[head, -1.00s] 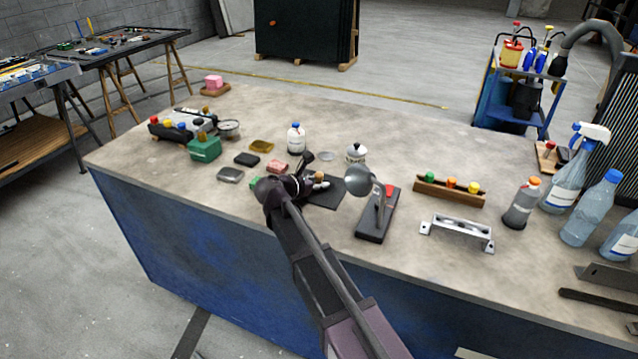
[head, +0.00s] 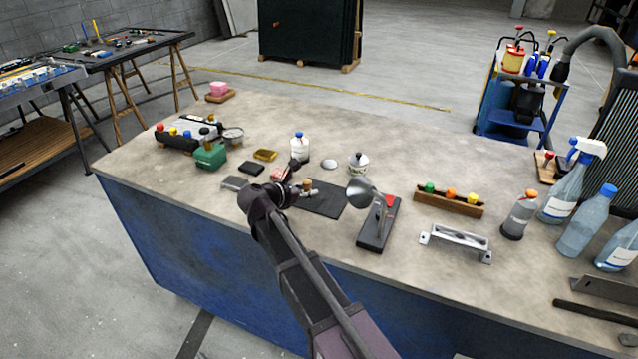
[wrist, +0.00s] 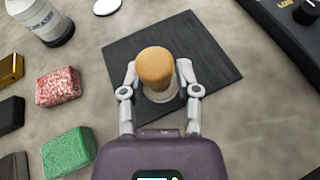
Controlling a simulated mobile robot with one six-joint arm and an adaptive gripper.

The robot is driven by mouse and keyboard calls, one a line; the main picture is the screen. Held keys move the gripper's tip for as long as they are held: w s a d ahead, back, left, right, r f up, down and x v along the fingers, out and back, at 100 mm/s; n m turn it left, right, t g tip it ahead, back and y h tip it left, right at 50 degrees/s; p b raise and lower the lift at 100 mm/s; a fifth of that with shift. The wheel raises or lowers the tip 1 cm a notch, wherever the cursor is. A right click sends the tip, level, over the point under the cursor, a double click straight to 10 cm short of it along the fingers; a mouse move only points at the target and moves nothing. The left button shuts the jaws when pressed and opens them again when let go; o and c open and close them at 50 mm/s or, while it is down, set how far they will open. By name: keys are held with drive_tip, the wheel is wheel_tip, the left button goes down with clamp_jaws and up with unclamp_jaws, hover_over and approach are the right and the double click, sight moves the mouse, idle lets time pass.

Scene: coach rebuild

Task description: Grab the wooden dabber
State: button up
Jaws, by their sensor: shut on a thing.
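The wooden dabber (wrist: 155,68) has a rounded tan wooden top above a pale lower part. It stands upright over the near part of a flat dark mat (wrist: 215,55). My gripper (wrist: 160,92) is shut on it, with one grey finger on each side of the pale part. In the head view the dabber (head: 307,186) is a small tan knob at my gripper (head: 301,190), and the dark mat (head: 322,203) extends to the right. I cannot tell whether the dabber's base touches the mat.
A speckled red block (wrist: 58,86) and a green block (wrist: 68,153) lie left of my gripper. A white bottle (head: 299,148) stands behind. A lamp-like stand (head: 377,222) is to the right.

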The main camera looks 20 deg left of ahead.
drive_tip(key=s+a, duration=0.1)
drive_tip(key=s, duration=0.2)
drive_tip(key=s+a, duration=0.2)
drive_tip(key=s, duration=0.1)
drive_tip(key=s+a+r+p, duration=0.1)
drive_tip(key=s, duration=0.2)
drive_tip(key=shift+s+a, duration=0.15)
drive_tip(key=shift+a, duration=0.2)
idle(0.3)
